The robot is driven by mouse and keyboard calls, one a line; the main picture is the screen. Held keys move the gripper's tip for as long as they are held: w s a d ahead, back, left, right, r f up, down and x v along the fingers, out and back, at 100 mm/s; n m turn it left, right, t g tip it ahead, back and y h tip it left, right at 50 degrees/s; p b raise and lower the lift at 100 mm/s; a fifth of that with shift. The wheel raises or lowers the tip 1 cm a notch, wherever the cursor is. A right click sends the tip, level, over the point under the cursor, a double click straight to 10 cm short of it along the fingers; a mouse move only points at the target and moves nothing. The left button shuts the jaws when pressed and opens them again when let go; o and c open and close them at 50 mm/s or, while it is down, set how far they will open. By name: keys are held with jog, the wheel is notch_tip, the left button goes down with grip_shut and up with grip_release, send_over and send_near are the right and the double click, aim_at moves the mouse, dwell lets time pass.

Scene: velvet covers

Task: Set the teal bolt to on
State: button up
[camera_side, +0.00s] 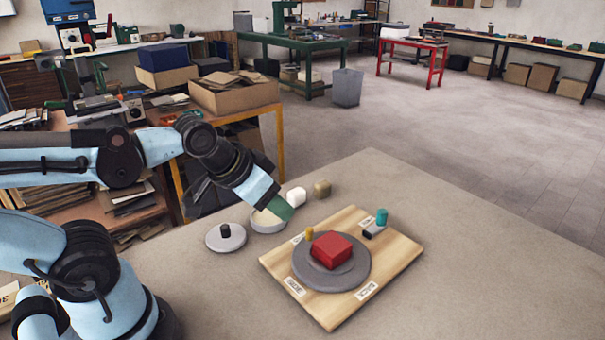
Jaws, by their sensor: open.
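The teal bolt knob (382,217) is a small upright cylinder at the back right corner of a wooden board (400,255). A dark slide piece (373,232) with a pale end lies just in front of it. I cannot tell from this view which setting the bolt is in. My gripper (279,212), with green at its end, is to the left of the board and above the table, well apart from the teal knob. It is open, and no object shows in it.
The board bears a grey disc (305,274) with a red block (331,250), a yellow peg (309,233) and white labels. A black-knobbed lid (226,240), a round dish (266,227), a white cube (296,197) and an olive cube (322,188) are nearby. The table's right side is clear.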

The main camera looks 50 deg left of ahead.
jog(key=shift+o, duration=0.7)
jog(key=shift+w+r, duration=0.1)
jog(key=shift+w, duration=0.05)
jog(key=w+d+r+g, duration=0.1)
jog(key=w+r+g, duration=0.1)
jog(key=w+r, duration=0.3)
jog(key=m+g, duration=0.2)
jog(key=g, duration=0.3)
send_over(382, 211)
notch_tip(382, 211, down, 4)
notch_tip(382, 211, down, 12)
jog(key=shift+r, duration=0.25)
grip_shut()
